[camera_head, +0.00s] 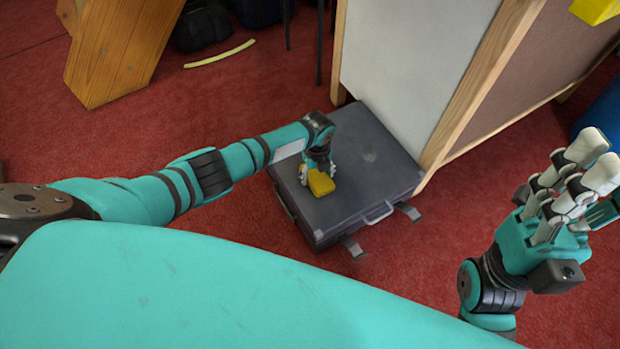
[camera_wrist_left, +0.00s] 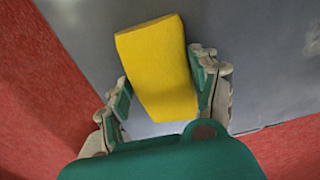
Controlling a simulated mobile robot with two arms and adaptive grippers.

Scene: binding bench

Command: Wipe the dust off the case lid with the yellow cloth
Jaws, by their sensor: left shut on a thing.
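The dark grey case (camera_head: 345,205) lies flat on the red floor with its lid (camera_head: 385,150) up and its handle toward the lower right. A pale dusty patch shows on the lid right of my left gripper. My left gripper (camera_head: 319,176) is shut on the yellow cloth (camera_head: 321,184) over the left part of the lid. In the left wrist view the folded cloth (camera_wrist_left: 158,65) sits between the fingers, above the lid (camera_wrist_left: 255,60); whether it touches the lid is unclear. My right gripper (camera_head: 592,185) is open and empty, at the right and apart from the case.
A wood-framed panel unit (camera_head: 420,60) stands close against the case's far right side. A wooden piece (camera_head: 120,45) and dark bags (camera_head: 203,25) are at the back left. A yellow curved strip (camera_head: 220,54) lies on the floor. Red floor left of the case is clear.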

